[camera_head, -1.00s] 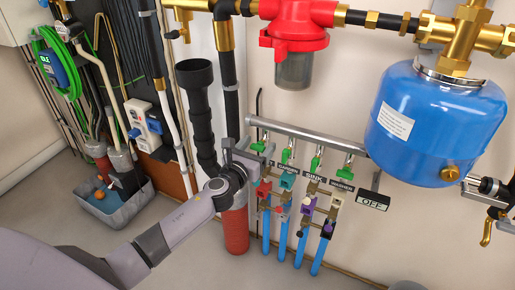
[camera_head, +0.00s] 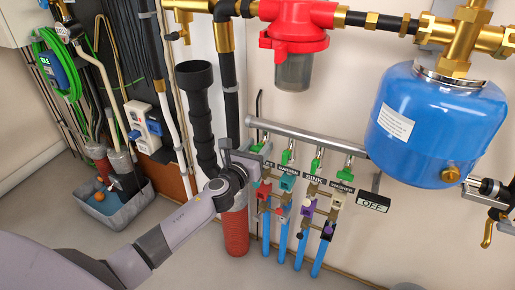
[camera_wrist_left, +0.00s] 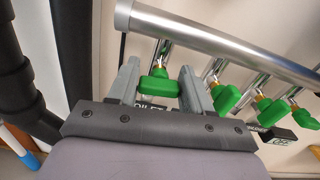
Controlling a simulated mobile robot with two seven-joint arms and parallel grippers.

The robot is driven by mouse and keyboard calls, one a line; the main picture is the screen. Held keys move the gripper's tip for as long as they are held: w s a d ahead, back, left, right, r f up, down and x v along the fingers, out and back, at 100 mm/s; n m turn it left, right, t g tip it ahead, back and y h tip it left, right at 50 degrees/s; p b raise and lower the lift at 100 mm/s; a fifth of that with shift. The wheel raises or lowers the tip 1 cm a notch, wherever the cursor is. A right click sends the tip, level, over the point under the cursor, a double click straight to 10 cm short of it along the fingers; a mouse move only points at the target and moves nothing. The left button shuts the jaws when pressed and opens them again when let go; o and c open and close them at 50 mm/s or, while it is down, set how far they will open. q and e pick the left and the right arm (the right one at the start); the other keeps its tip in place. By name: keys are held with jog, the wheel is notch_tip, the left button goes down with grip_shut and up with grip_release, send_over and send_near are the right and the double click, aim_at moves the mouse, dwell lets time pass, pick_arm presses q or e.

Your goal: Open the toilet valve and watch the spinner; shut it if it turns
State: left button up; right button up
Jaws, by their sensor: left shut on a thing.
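The toilet valve's green handle (camera_wrist_left: 158,82) sits between the two fingers of my left gripper (camera_wrist_left: 165,90) in the left wrist view. In the head view my left gripper (camera_head: 250,152) is shut on it, at the left end of the row of green valves, and mostly hides it. The toilet label is partly covered by the gripper. Below, the toilet line carries a small coloured part, probably the spinner (camera_head: 264,188); it is small, so whether it turns is hard to tell. My right gripper is not in view.
A grey manifold pipe (camera_head: 310,134) runs above the valves. Other green handles (camera_head: 316,163) stand close to the right. An OFF sign (camera_head: 373,203) hangs at the right end. A blue tank (camera_head: 435,125), a red filter (camera_head: 298,30) and a black pipe (camera_head: 203,115) surround the manifold.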

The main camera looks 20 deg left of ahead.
pick_arm(q)
jog(key=n, duration=0.2)
jog(key=shift+f+n, duration=0.1)
jog(key=shift+n, duration=0.2)
jog(key=n, duration=0.2)
jog(key=shift+a+n, duration=0.15)
jog(key=shift+n, duration=0.15)
jog(key=n, duration=0.4)
jog(key=shift+f+n+b, duration=0.1)
jog(key=shift+n+b, duration=0.2)
jog(key=shift+b, duration=0.05)
jog(key=n, duration=0.5)
jog(key=shift+a, duration=0.1)
jog(key=shift+f+n, duration=0.1)
jog(key=shift+n, duration=0.4)
jog(key=shift+n+p, duration=0.3)
jog(key=shift+n, duration=0.2)
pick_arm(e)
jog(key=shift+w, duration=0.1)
